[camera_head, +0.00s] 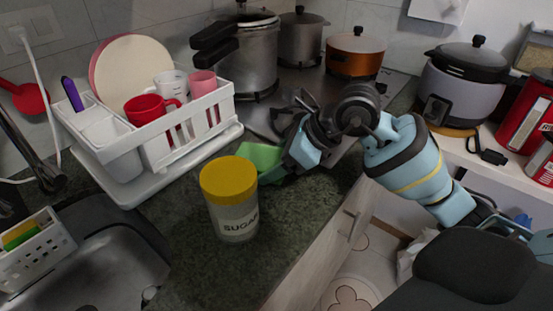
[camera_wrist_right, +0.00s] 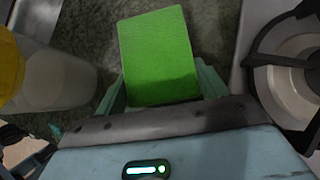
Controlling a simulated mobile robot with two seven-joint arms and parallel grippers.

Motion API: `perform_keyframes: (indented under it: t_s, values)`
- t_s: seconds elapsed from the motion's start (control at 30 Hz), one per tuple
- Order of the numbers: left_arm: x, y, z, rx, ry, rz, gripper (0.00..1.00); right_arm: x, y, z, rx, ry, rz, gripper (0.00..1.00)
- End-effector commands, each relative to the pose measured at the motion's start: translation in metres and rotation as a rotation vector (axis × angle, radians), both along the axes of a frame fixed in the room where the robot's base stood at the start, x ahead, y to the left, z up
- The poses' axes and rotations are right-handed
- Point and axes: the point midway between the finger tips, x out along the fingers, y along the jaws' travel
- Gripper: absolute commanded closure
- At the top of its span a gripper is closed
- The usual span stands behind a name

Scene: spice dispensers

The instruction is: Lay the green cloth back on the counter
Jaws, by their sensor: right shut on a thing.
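The green cloth (camera_head: 260,155) is a flat rectangular piece behind the sugar jar, over the dark counter (camera_head: 185,220). It also shows in the right wrist view (camera_wrist_right: 157,50), standing out between the fingers. My right gripper (camera_head: 272,173) is shut on the near end of the cloth, with a finger on each side in the wrist view. The fingers hide that end. I cannot tell whether the cloth touches the counter. My left gripper is not in view.
A sugar jar (camera_head: 230,200) with a yellow lid stands close in front of the cloth. A white dish rack (camera_head: 180,150) is to the left, the stove (camera_head: 285,90) behind and right. The counter in front of the jar is clear to its edge.

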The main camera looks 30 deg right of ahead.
Motion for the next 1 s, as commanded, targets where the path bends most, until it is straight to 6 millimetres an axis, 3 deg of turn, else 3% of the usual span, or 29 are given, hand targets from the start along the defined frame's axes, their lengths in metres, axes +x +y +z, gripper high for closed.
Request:
perform_keyframes:
  t_s: [0.57, 0.6, 0.77, 1.0]
  values:
    - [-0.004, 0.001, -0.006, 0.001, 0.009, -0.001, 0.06, 0.000, 0.000, -0.012, 0.000, 0.000, 0.000, 0.68]
    - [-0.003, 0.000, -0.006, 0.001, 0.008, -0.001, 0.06, 0.000, 0.000, -0.012, -0.001, 0.001, 0.000, 0.27]
    - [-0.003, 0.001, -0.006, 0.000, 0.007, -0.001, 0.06, 0.000, 0.000, -0.012, 0.000, 0.000, 0.000, 0.06]
    - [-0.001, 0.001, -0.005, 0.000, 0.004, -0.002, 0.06, 0.000, 0.000, -0.012, 0.000, 0.000, 0.000, 0.06]
